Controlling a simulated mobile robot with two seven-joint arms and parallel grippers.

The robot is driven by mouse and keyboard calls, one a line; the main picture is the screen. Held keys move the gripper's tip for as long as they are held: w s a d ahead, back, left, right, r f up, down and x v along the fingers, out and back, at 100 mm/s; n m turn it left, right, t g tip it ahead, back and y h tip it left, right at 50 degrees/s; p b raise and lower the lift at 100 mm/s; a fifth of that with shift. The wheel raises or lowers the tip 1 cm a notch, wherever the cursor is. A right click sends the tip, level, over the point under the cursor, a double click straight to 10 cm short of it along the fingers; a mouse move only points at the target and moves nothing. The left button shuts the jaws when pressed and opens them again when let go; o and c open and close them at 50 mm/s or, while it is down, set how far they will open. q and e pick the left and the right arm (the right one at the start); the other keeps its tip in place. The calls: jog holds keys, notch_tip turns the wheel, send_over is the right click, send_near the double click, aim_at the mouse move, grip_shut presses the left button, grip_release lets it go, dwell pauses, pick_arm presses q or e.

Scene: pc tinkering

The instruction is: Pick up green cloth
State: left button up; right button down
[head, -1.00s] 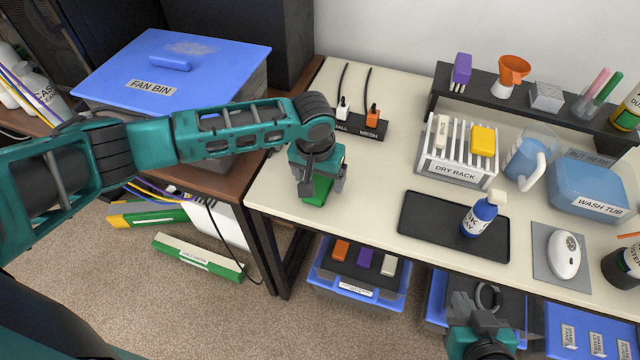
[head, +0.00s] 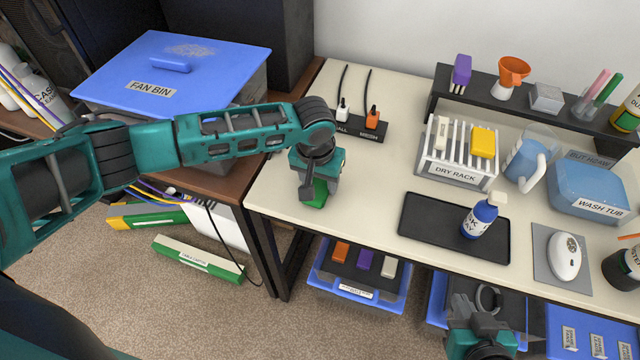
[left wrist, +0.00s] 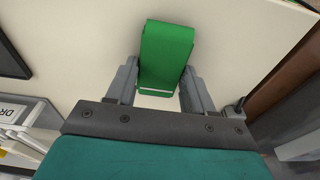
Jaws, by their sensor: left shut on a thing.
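The green cloth (head: 317,193) is a small folded green piece at the left end of the cream table. In the head view, my left gripper (head: 314,184) is over it and hides most of it. In the left wrist view, the cloth (left wrist: 166,52) is between the two fingers of my left gripper (left wrist: 160,90), which is shut on it. I cannot tell whether the cloth still touches the table. My right gripper (head: 487,304) is low at the front of the table, apart from the cloth; its fingers point up and look apart.
A black tray (head: 420,235) with a blue spray bottle (head: 480,217) lies to the right. The drying rack (head: 452,172) and a power strip (head: 368,127) stand behind. The fan bin (head: 205,65) is at the left. The tabletop between the cloth and the tray is clear.

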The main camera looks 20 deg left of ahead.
aim_at(319, 184)
pick_arm(q)
notch_tip(319, 184, up, 20)
jog(key=p, duration=0.2)
jog(key=shift+p, duration=0.3)
jog(key=o, duration=0.4)
jog(key=c, duration=0.7)
